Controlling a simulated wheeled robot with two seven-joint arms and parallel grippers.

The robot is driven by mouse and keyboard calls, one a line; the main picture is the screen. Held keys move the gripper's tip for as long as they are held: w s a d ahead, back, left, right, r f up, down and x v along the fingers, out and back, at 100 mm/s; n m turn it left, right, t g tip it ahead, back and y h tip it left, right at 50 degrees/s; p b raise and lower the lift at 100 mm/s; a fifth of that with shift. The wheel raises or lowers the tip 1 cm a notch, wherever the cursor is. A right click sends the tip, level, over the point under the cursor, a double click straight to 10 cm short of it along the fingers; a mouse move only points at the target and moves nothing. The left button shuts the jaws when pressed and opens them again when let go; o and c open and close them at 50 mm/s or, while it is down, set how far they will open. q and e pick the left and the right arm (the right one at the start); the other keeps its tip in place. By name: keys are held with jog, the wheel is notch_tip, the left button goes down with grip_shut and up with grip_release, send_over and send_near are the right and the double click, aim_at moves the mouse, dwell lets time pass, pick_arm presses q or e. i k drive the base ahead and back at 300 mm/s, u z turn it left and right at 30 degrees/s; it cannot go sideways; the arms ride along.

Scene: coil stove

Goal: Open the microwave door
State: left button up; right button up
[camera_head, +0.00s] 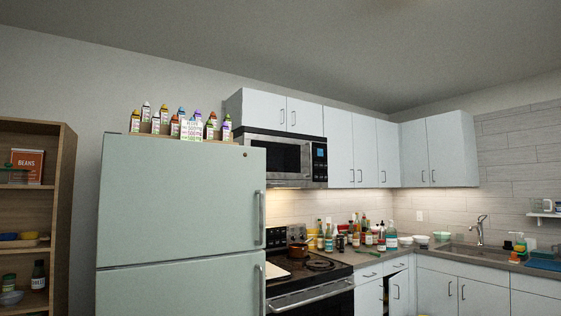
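The microwave (278,158) is mounted under the upper cabinets and above the stove, right of the fridge. It has a silver front with a dark door window and a dark control panel with a lit blue display (320,152) at its right side. Its door looks closed. The fridge's upper right edge hides part of the microwave's lower left. Neither of my grippers shows in the head view.
The pale green fridge (180,205) stands left of the stove (312,275), with several bottles on top. Several bottles crowd the counter right of the stove. A wooden shelf (66,210) stands at far left, and a sink (470,250) at right.

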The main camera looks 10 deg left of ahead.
aim_at(286, 159)
jog(key=z, duration=0.3)
jog(key=i, duration=0.9)
jog(key=z, duration=0.75)
jog(key=i, duration=2.5)
jog(key=u, duration=0.25)
jog(key=i, duration=1.6)
jog(key=u, duration=1.45)
jog(key=i, duration=1.15)
jog(key=u, duration=0.65)
